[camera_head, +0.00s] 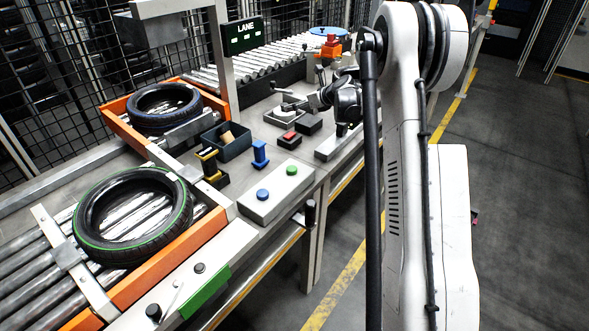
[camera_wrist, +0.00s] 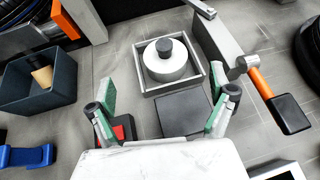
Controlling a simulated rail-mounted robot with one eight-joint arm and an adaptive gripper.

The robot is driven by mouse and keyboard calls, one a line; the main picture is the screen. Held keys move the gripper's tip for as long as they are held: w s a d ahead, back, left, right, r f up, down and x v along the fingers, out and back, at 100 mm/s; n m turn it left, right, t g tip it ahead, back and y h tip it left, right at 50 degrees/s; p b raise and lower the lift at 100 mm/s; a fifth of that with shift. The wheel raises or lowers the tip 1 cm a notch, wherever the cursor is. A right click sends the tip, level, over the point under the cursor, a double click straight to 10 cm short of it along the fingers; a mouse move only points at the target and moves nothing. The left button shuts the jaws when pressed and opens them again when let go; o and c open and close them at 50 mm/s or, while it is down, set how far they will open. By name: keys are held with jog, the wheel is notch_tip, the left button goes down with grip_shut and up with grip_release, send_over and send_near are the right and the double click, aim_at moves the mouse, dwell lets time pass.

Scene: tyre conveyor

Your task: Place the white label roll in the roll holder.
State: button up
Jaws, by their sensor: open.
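A white label roll (camera_wrist: 165,66) with a dark round core or knob on top lies flat inside a square, light-grey-rimmed holder (camera_wrist: 139,68) in the wrist view. I cannot tell whether the dark piece belongs to the roll or the holder. In the head view the holder and roll (camera_head: 283,118) are small, beside my arm. My gripper (camera_wrist: 168,100) is open and empty, its green-padded fingers spread on either side of a dark square block, apart from the roll. In the head view the gripper (camera_head: 291,103) is over the bench near the holder, partly blurred against the clutter.
A dark square block (camera_wrist: 186,113) and a red button box (camera_wrist: 123,128) lie below the fingers. An orange-handled tool (camera_wrist: 261,84) is at right, a dark bin (camera_wrist: 60,82) at left. Two tyres (camera_head: 135,215) (camera_head: 165,106) and a button panel (camera_head: 277,190) are on the left.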

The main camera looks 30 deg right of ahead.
jog(key=s+a+r+n+g, duration=0.2)
jog(key=s+a+r+n, duration=0.6)
jog(key=s+a, duration=0.3)
jog(key=s+a+r+n+g, duration=0.1)
jog(key=s+a+r+n, duration=0.65)
jog(key=s+a, duration=0.45)
jog(key=s+a+f+n+h, duration=0.1)
jog(key=s+a+f+n, duration=0.1)
jog(key=s+n, duration=0.3)
jog(key=s+a+f+n+g+h, duration=0.1)
jog(key=s+n, duration=0.5)
jog(key=s, duration=0.8)
jog(key=s+a+f+n+h, duration=0.1)
jog(key=s+a+f+n, duration=0.2)
jog(key=s+n, duration=0.3)
jog(key=s+a, duration=0.1)
jog(key=s, duration=0.3)
jog(key=shift+a+f+g, duration=0.2)
jog(key=shift+f+g, duration=0.05)
jog(key=shift+g, duration=0.05)
jog(key=shift+s, duration=0.1)
